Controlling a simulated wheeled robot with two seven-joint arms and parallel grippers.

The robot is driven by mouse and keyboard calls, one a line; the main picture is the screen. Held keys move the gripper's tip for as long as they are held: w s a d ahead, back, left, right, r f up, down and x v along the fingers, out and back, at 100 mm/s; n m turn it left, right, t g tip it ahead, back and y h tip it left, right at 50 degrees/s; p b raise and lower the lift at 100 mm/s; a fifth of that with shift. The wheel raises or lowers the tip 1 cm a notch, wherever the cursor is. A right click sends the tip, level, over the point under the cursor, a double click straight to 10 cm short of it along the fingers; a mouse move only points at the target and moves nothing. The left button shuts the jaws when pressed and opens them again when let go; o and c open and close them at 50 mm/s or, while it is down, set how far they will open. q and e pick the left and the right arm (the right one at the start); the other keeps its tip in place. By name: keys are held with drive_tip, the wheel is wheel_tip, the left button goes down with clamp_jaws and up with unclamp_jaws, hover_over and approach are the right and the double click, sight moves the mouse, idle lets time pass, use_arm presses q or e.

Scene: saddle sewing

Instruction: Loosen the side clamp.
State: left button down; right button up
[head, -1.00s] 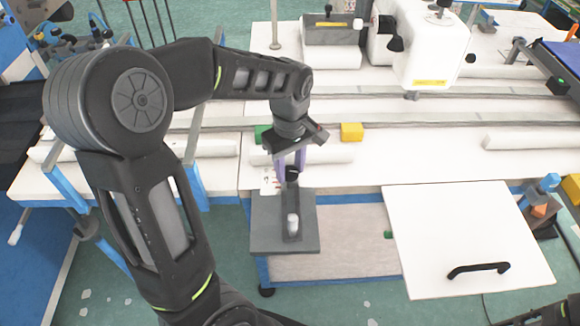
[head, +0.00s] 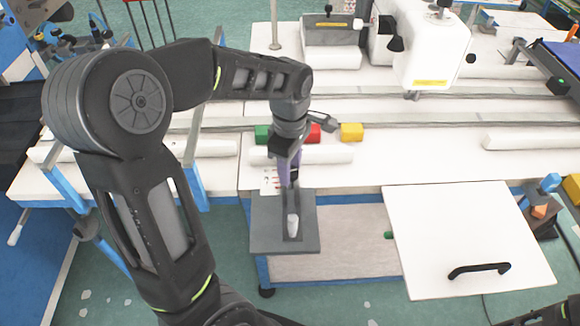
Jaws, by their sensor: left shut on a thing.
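The side clamp appears to be the fixture on a dark grey plate (head: 268,238) at the table's front edge. A white rounded piece (head: 293,226) stands in a dark slot on the plate. My left gripper (head: 289,178) comes down from above with its purple fingers at the back end of this slot. It is shut on a small dark knob-like part, mostly hidden between the fingers. My right gripper is not in view.
A white sewing machine head (head: 432,50) stands at the back. A white panel with a black handle (head: 478,268) is at right.

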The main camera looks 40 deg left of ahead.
use_arm(q)
drive_tip(key=c, duration=0.9)
unclamp_jaws()
wheel_tip(320, 180, up, 8)
drive_tip(key=shift+f, duration=0.1)
